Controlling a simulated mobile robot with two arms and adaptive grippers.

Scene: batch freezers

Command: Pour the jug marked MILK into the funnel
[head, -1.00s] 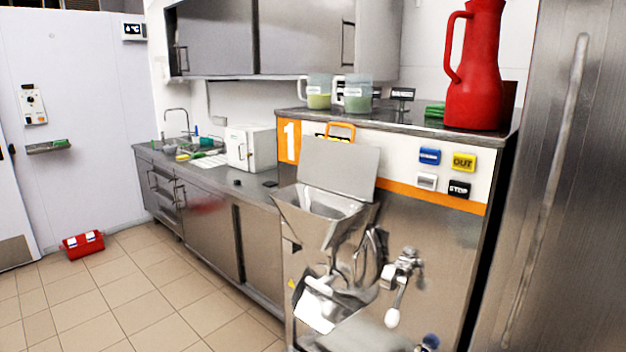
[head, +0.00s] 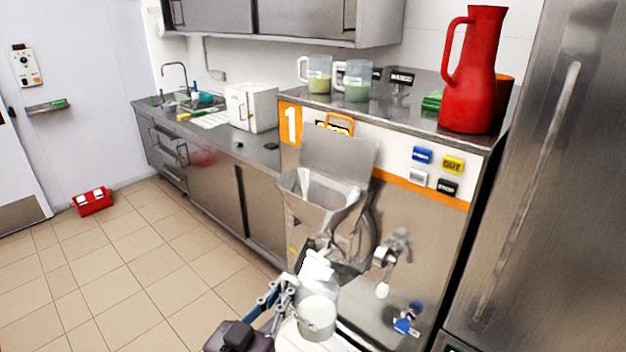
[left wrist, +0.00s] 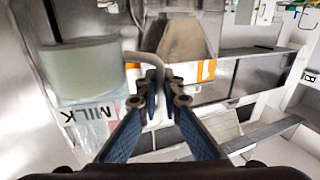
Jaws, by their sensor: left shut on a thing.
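The jug marked MILK (head: 318,312) is clear with pale liquid in it. It is low at the bottom of the head view, in front of the machine. My right gripper is not in view.
The machine (head: 430,235) has a tap (head: 392,255) and buttons on its front. On its top stand two clear jugs (head: 318,76) (head: 356,82) and a tall red jug (head: 474,70). A tall steel cabinet (head: 540,190) stands close at right. The floor at left is mostly clear.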

